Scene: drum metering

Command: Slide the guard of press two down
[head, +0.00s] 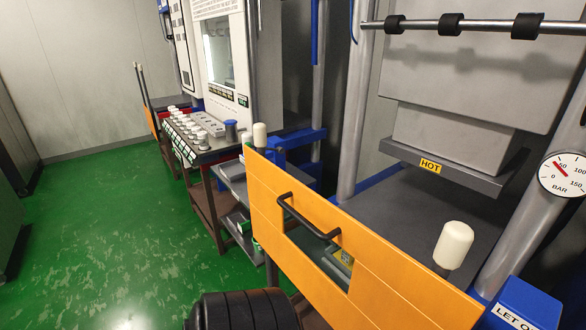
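An orange guard panel (380,268) stands across the front of the near press, with a black bar handle (306,218) and a window cut in it. Its top edge lies below the grey pressing block (455,140), so the opening above the lower plate (410,200) is uncovered. The block carries a yellow HOT label (430,166). A white-capped post (453,245) stands behind the guard's right part, another (260,135) by its left end. The guard's lower right part is cut off by the frame. I see no press number. Neither gripper is in view.
A gauge (565,175) and a blue box (525,305) stand at the right. A rail with black rollers (449,24) crosses the top. A bench of white-capped items (195,130) and another orange panel (151,121) are farther back. Green floor (90,220) is clear at left.

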